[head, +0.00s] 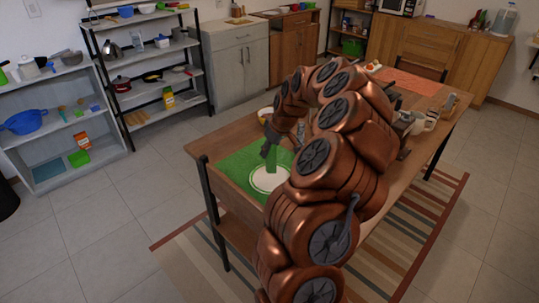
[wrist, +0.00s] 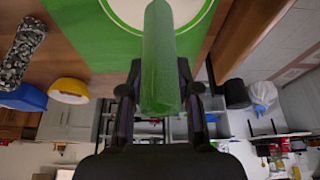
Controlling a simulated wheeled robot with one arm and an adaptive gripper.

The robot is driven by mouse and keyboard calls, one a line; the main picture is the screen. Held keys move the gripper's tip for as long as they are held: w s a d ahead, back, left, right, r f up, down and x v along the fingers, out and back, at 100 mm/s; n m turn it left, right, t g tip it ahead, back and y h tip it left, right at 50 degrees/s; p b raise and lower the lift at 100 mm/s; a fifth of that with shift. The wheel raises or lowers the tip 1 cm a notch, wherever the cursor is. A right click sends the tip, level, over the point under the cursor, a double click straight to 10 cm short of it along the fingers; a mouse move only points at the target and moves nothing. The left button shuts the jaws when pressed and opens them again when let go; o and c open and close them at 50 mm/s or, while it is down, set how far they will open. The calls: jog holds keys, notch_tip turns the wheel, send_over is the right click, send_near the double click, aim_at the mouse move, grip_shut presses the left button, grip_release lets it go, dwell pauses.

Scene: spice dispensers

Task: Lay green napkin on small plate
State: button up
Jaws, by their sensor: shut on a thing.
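The green napkin (wrist: 160,62) is rolled into a narrow upright-looking strip, held between the fingers of my gripper (wrist: 158,88). In the head view my gripper (head: 270,149) is over the green placemat (head: 233,166), with the napkin (head: 272,167) hanging down from it. The small plate (head: 266,181) is white with a green ring and lies on the placemat. The napkin's far end overlaps the plate (wrist: 118,8) in the wrist view. I cannot tell whether they touch. My arm hides part of the plate's right side.
The wooden table (head: 202,147) extends behind my arm, with cups (head: 430,123) at its right. A yellow bowl (wrist: 70,88) and a speckled dark object (wrist: 22,50) are near the placemat in the wrist view. Shelves (head: 55,100) stand apart at the left.

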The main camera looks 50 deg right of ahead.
aim_at(270, 156)
jog(key=shift+d+f+p, duration=0.1)
jog(key=shift+f+p, duration=0.25)
jog(key=shift+f, duration=1.15)
jog(key=shift+f, duration=0.2)
jog(key=o, duration=0.9)
jog(key=shift+r, duration=0.1)
jog(key=shift+r, duration=0.15)
jog(key=b+v, duration=0.2)
jog(key=v, duration=1)
